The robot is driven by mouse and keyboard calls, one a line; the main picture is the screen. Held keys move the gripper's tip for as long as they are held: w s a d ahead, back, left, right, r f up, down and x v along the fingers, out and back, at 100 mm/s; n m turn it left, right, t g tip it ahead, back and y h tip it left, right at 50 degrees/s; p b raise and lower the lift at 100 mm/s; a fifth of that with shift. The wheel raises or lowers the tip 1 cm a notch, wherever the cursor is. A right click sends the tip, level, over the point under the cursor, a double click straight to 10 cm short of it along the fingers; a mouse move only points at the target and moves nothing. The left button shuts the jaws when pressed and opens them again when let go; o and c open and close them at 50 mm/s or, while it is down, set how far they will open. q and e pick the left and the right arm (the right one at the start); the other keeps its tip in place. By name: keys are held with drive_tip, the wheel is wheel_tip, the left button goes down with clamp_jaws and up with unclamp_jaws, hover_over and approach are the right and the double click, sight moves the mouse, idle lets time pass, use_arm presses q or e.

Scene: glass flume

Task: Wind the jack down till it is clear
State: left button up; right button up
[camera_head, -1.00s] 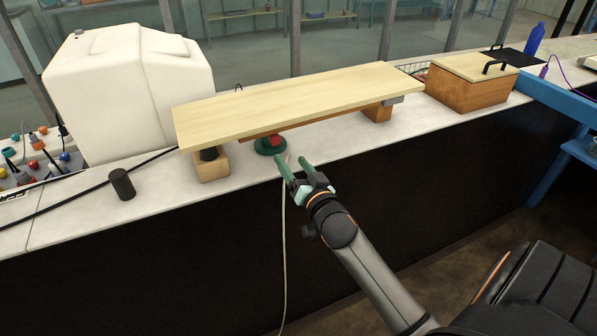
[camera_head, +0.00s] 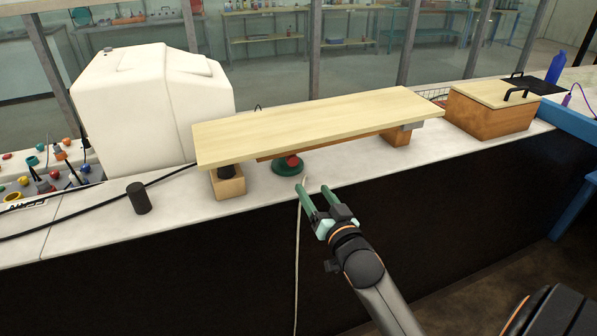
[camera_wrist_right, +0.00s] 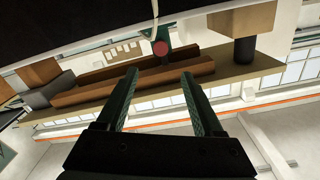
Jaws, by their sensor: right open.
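The jack (camera_head: 287,166) has a round green base and a red part above it. It stands on the white bench top under the front edge of a long pale board (camera_head: 315,120). In the right wrist view, which is upside down, the red disc of the jack (camera_wrist_right: 160,48) shows just beyond the fingertips, between them. My right gripper (camera_head: 313,189) is open and empty, in front of and slightly right of the jack, apart from it. The jack's top is hidden by the board. My left gripper is out of view.
A wooden block with a black cylinder (camera_head: 227,183) is under the board's left end, another wooden block (camera_head: 396,137) under its right. A white tank (camera_head: 150,110) is behind. A pale cord (camera_head: 298,250) hangs down the dark bench front.

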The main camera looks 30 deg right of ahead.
sight(294, 161)
drive_tip(key=shift+n, duration=0.5)
drive_tip(key=x, duration=1.2)
drive_tip(key=shift+w+a, duration=0.1)
drive_tip(key=shift+w, duration=0.05)
clamp_jaws()
